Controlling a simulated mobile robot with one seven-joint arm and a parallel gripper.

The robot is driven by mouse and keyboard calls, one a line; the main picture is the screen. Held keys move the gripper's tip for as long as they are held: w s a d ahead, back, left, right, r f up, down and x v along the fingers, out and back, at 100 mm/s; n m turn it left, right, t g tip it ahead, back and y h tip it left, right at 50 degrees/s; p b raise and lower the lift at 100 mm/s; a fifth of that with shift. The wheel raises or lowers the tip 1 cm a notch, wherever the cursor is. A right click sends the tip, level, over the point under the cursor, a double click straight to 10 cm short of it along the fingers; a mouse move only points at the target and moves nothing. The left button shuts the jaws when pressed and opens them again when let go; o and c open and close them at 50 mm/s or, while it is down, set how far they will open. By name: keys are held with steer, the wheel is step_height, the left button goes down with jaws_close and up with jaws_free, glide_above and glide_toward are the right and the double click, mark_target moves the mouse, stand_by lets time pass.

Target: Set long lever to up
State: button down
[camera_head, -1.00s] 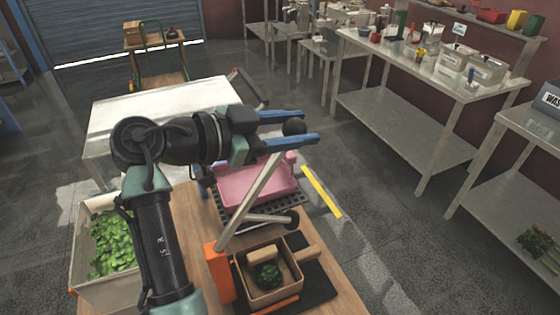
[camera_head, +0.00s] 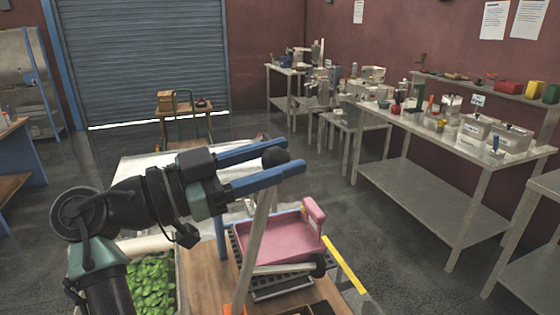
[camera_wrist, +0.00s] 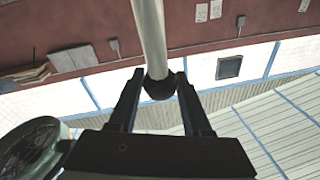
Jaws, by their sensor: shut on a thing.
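The long lever (camera_head: 258,230) is a pale metal bar with a black ball knob (camera_head: 276,157) on top. It stands steeply upright, leaning slightly right, and its foot runs off the bottom of the head view. My gripper (camera_head: 294,154) has its two blue fingers on either side of the knob and is shut on it. In the wrist view the knob (camera_wrist: 158,88) sits between the dark fingers, with the bar (camera_wrist: 150,35) extending past them. A shorter, nearly level lever (camera_head: 285,269) with a black knob lies lower down, apart from my gripper.
A pink tray (camera_head: 270,240) with a raised handle sits on a dark grid behind the long lever. A bin of green leaves (camera_head: 152,285) stands at lower left. A pale table (camera_head: 140,170) is behind my arm. Metal benches line the right wall.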

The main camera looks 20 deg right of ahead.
steer(key=shift+a, duration=0.15)
steer(key=c, duration=0.7)
jaws_free()
steer(key=shift+c, duration=0.2)
steer(key=o, duration=0.4)
steer(key=shift+a, duration=0.2)
steer(key=shift+d, duration=0.1)
steer(key=shift+s+a+f+b, duration=0.15)
steer(key=shift+a+b, duration=0.4)
steer(key=shift+a, duration=0.7)
steer(key=shift+s+a+f+b, duration=0.15)
steer(key=shift+a+b, duration=0.4)
steer(key=shift+a, duration=0.7)
steer(key=shift+s+a+f+b, duration=0.15)
steer(key=shift+a+b, duration=0.4)
steer(key=shift+a, duration=0.7)
steer(key=shift+r, duration=0.1)
